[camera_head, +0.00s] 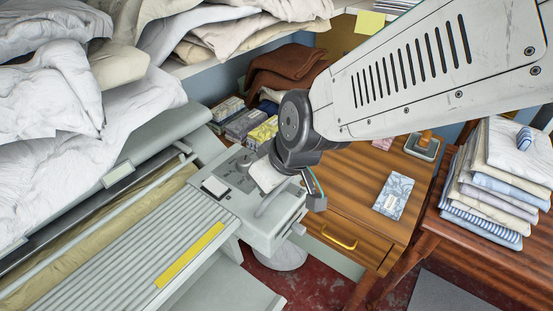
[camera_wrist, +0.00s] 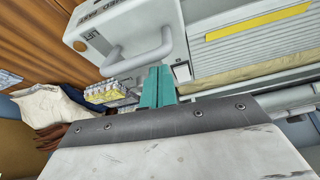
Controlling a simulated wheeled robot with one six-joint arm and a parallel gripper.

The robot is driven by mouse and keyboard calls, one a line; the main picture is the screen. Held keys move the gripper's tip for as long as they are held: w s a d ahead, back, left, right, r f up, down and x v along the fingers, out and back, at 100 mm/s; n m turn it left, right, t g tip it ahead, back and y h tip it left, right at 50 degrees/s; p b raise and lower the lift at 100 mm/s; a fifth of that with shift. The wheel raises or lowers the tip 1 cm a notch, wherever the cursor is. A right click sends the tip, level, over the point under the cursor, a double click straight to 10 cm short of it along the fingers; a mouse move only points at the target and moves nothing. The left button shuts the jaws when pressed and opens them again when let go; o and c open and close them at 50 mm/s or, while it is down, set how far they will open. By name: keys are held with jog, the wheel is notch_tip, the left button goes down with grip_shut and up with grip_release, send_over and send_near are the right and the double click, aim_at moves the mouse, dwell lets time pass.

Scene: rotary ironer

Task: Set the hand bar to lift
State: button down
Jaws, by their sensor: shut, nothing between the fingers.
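The hand bar (camera_wrist: 140,59) is a grey U-shaped handle on the light grey end housing (camera_wrist: 135,18) of the ironer. In the wrist view the word LIFT (camera_wrist: 91,36) is printed beside its left end, and other lettering runs along the top edge, partly cut off. The head view shows the bar (camera_head: 268,203) on the housing, partly behind my arm. My gripper (camera_wrist: 158,72) has teal fingers that are shut and empty. They lie close to the bar's right part in the wrist view; I cannot tell whether they touch it. The gripper (camera_head: 314,190) is mostly hidden in the head view.
A ribbed feed table (camera_head: 130,245) with a yellow strip (camera_head: 190,254) lies left of the housing. Piled white linen (camera_head: 60,120) stands above the roller. A wooden cabinet (camera_head: 360,190) and a table with folded cloths (camera_head: 490,190) stand right. Small boxes (camera_head: 245,122) sit behind.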

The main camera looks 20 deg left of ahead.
jog(key=shift+s+d+f, duration=0.25)
jog(key=shift+d+f, duration=0.25)
jog(key=shift+d, duration=0.35)
jog(key=shift+w+a+r, duration=0.3)
jog(key=shift+a+r, duration=0.05)
jog(key=shift+r, duration=0.1)
jog(key=v, duration=0.9)
jog(key=shift+d, duration=0.45)
